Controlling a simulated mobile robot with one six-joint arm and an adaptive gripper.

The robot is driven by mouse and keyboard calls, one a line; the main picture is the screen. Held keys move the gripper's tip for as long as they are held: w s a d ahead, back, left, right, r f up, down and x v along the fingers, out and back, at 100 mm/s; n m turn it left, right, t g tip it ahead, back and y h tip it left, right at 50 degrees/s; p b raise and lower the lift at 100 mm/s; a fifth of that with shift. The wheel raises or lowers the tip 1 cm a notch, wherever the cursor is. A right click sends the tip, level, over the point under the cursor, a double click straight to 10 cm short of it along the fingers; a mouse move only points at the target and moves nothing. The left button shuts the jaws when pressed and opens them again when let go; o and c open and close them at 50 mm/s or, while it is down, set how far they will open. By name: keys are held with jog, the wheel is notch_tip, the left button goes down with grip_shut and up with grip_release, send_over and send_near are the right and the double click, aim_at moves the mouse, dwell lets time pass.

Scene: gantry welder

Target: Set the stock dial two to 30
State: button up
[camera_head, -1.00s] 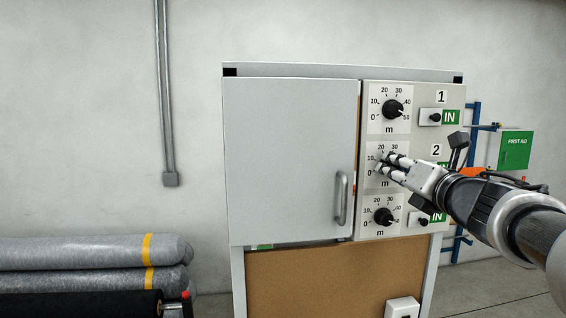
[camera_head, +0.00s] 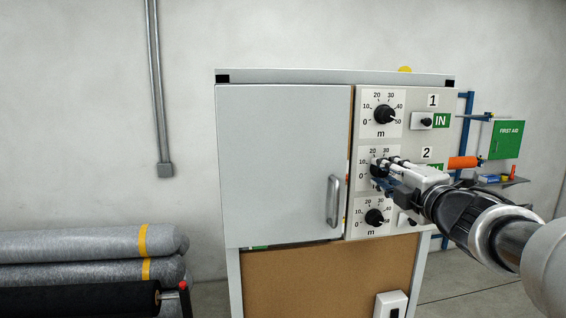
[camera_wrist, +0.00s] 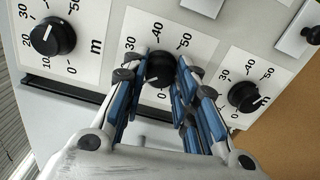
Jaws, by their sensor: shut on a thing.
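Stock dial two (camera_wrist: 160,66) is a black round knob on a white scale plate, in the middle of the wrist view.
Dial one (camera_head: 386,115) is above and dial three (camera_head: 375,217) below, both close to my gripper. A black switch knob (camera_head: 427,122) with a green IN label sits right of dial one. The grey cabinet door (camera_head: 280,160) with its handle (camera_head: 333,201) is at left, closed.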

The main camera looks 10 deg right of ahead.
jog(key=m+p, duration=0.6)
jog(key=m, duration=0.6)
jog(key=shift+p, duration=0.3)
dwell(0.4)
jog(key=o, duration=1.1)
jog(key=shift+s, duration=0.1)
jog(key=s, duration=0.7)
jog(key=shift+s, duration=0.15)
